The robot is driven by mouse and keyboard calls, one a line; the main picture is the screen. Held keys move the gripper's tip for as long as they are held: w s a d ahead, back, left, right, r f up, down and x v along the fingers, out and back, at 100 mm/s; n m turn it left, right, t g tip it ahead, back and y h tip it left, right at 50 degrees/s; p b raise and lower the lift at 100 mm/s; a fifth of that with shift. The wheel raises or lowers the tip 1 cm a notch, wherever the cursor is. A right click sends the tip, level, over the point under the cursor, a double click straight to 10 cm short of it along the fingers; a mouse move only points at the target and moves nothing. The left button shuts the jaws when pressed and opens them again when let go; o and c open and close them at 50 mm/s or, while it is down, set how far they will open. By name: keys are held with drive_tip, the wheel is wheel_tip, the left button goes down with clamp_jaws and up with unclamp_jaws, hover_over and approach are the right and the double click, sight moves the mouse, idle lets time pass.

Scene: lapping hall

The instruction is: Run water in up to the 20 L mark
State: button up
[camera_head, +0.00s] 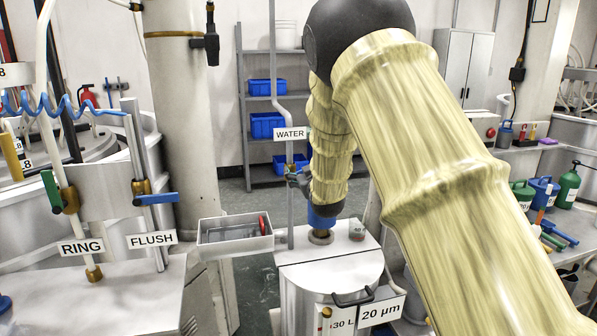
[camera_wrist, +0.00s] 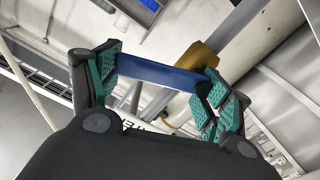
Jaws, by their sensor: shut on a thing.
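The water pipe with its WATER label (camera_head: 290,134) runs down to the tank (camera_head: 330,280), which has a grey lid. My gripper (camera_wrist: 160,82) is shut on a blue valve lever (camera_wrist: 158,75), with green pads at both ends of it. The lever joins a brass valve body (camera_wrist: 201,58). In the head view my arm hides most of the gripper and lever at the pipe. The tank front carries labels reading 30 L (camera_head: 341,322) and 20 µm (camera_head: 381,311). The water level and any 20 L mark cannot be made out.
Left stand a RING valve with a green lever (camera_head: 50,190) and a FLUSH valve with a blue lever (camera_head: 157,198). A grey tray (camera_head: 225,242) sits beside the tank. Cans and bottles (camera_head: 567,187) stand at right. Shelves with blue bins (camera_head: 266,125) are behind.

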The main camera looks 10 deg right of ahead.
drive_tip(key=o, duration=1.5)
drive_tip(key=shift+c, duration=0.2)
drive_tip(key=shift+s, duration=0.15)
drive_tip(key=s, duration=1.1)
drive_tip(key=shift+s+d, duration=0.15)
drive_tip(key=shift+s, duration=0.2)
